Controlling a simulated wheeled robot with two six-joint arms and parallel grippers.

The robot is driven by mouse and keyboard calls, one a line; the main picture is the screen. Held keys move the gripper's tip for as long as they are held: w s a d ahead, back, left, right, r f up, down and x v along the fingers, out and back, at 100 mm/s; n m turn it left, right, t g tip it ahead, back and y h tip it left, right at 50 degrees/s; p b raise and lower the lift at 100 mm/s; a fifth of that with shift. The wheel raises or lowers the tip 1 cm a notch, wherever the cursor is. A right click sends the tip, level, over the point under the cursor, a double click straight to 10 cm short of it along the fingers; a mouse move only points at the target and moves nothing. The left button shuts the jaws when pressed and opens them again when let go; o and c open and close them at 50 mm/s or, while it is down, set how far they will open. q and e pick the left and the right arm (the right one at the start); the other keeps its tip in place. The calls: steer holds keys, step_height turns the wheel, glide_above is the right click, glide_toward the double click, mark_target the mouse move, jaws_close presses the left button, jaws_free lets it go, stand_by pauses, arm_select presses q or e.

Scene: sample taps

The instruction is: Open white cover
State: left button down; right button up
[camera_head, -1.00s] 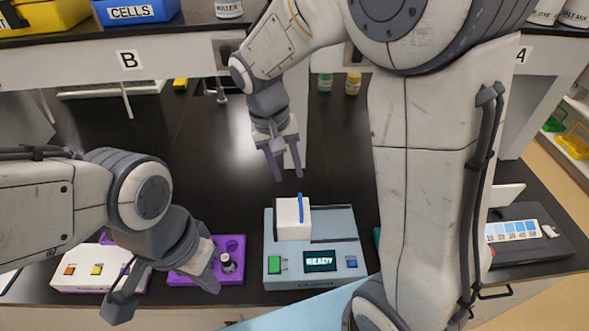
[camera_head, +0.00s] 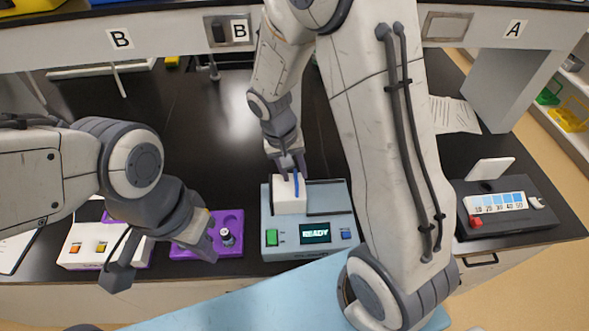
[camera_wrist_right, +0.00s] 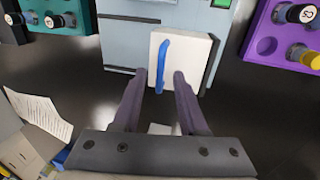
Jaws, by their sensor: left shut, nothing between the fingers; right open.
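The white cover (camera_head: 289,198) sits on the back left of the grey-blue machine (camera_head: 330,217), whose screen reads READY. A blue handle (camera_head: 297,185) stands on the cover; in the right wrist view the blue handle (camera_wrist_right: 163,70) runs along the white cover (camera_wrist_right: 193,59). My right gripper (camera_head: 288,177) is open at the cover's back edge. In the right wrist view its fingertips (camera_wrist_right: 160,73) lie either side of the handle; whether they touch it I cannot tell. My left gripper (camera_head: 170,262) is shut and empty, low at the left by the purple tray.
A purple tray (camera_head: 236,217) with a dark-bodied vial (camera_head: 227,237) stands left of the machine. A white box with coloured buttons (camera_head: 84,249) is further left. A dark device with a blue scale (camera_head: 507,218) is at the right. The black bench behind is mostly clear.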

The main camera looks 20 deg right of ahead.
steer(key=shift+c, duration=0.3)
jaws_close()
stand_by(1.1)
